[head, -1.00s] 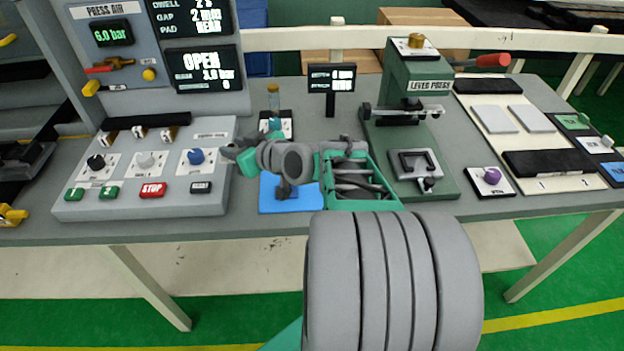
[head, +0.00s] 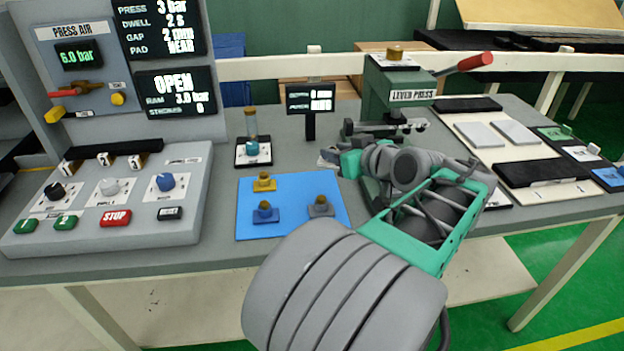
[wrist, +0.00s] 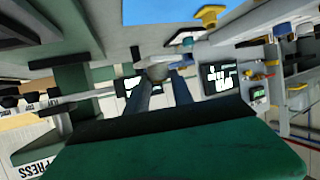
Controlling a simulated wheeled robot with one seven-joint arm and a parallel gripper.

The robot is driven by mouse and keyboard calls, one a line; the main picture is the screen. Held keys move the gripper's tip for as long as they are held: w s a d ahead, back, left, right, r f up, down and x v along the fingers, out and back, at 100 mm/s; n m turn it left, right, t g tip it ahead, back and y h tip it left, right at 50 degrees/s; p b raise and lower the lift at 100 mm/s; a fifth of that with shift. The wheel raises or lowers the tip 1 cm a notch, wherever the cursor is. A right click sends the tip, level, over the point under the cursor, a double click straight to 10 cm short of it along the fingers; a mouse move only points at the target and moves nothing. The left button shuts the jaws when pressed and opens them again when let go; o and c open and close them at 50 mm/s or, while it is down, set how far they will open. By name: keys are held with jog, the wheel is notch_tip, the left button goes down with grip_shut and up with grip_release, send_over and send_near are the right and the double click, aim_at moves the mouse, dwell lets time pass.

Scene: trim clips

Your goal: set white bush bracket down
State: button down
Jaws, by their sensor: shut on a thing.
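My gripper (head: 338,160) is in front of the lever press (head: 397,95), to the right of the blue mat. In the wrist view its two fingers (wrist: 162,92) close on a small pale piece, which looks like the white bush bracket (wrist: 157,72). In the head view only a whitish bit of the bracket (head: 327,158) shows at the fingertips. Whether it touches the table cannot be told. The blue mat (head: 290,219) carries a yellow bracket (head: 264,182), a blue bracket (head: 265,212) and a grey bracket (head: 320,207).
A small display (head: 310,99) on a post stands behind my gripper. A clear tube stand (head: 252,148) is behind the mat. The control console (head: 100,200) is at the left. A pale board (head: 520,150) with grey pads and black strips lies at the right.

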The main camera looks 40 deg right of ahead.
send_over(318, 185)
notch_tip(318, 185, down, 6)
jog(key=shift+f, duration=0.2)
jog(key=shift+f+b, duration=0.3)
jog(key=shift+f, duration=1.5)
jog(key=c, duration=1.1)
grip_release()
jog(key=shift+r, duration=0.15)
jog(key=shift+s+r, duration=0.1)
jog(key=shift+r, duration=0.05)
jog(key=v, duration=1.1)
jog(key=shift+s+a+r, duration=0.1)
jog(key=shift+s+r, duration=0.1)
jog(key=shift+s, duration=0.1)
